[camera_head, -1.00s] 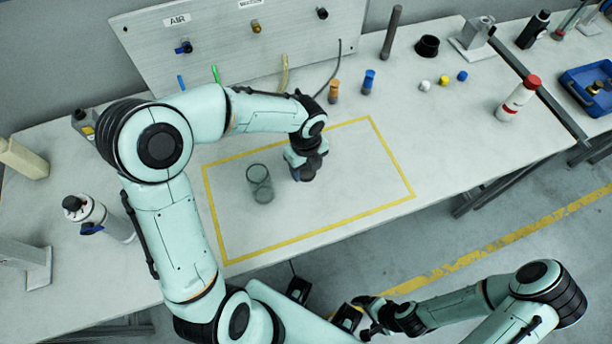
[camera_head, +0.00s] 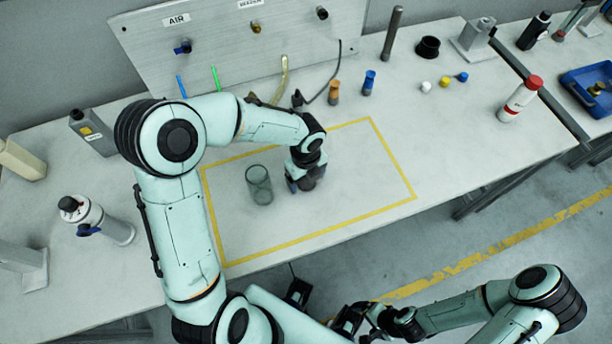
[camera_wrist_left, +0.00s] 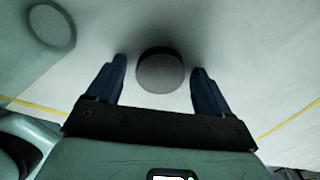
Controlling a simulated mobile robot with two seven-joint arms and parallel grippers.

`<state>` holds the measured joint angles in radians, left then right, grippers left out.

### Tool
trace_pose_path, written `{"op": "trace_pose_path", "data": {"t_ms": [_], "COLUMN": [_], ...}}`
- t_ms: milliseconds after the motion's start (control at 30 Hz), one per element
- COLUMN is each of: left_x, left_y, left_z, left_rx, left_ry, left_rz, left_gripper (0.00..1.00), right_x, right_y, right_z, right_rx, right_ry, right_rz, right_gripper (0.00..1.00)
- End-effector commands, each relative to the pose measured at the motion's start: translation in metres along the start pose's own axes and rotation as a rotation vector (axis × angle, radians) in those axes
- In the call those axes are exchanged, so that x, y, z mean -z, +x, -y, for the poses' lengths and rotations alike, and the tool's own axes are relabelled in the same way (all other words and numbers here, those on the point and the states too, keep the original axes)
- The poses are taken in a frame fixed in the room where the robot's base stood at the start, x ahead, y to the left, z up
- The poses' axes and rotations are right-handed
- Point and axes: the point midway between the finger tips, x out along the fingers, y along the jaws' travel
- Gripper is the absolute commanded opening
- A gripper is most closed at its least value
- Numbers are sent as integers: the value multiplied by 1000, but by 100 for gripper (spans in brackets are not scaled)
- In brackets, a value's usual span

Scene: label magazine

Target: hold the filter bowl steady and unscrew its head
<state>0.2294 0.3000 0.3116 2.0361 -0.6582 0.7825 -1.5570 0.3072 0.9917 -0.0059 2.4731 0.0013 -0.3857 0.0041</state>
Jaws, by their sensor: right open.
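A clear cylinder (camera_head: 259,186), seemingly the filter bowl, stands upright inside the yellow outline; its rim also shows at the upper left in the left wrist view (camera_wrist_left: 50,27). My left gripper (camera_head: 306,184) points down just right of it and is apart from it. In the left wrist view its two blue fingers (camera_wrist_left: 158,88) are spread. A round grey piece with a dark edge (camera_wrist_left: 160,73) shows between and beyond the fingertips, with a gap on each side; I cannot tell whether it is the head. My right gripper (camera_head: 362,322) is open and empty in front of the table.
The yellow outline (camera_head: 322,236) encloses mostly bare table. A panel with fittings (camera_head: 215,40) stands behind. White bottles stand left (camera_head: 100,220) and right (camera_head: 519,100). Orange (camera_head: 333,92) and blue (camera_head: 368,82) pieces and small caps (camera_head: 444,81) stand beyond the outline.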

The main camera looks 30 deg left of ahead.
Motion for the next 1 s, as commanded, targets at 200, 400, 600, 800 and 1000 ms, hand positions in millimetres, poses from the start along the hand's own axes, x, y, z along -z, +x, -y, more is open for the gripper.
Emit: {"op": "trace_pose_path", "data": {"t_ms": [200,400,600,800,1000], "left_x": [0,-1,-1,0,0], "left_y": [0,-19,-64,-102,-122], "left_z": [0,1,2,1,0], "left_rx": [-1,2,5,4,1], "left_ry": [0,-1,-2,0,-1], "left_rz": [0,2,4,2,0], "left_gripper": [80,80,80,80,80], "right_x": [0,1,4,6,7], "right_y": [0,-6,-16,-23,-26], "right_z": [0,3,7,10,12], "right_rx": [0,1,3,4,5], "right_ry": [0,-1,-3,-4,-5], "right_rz": [0,-3,-8,-12,-14], "right_gripper": [89,89,89,89,89]}}
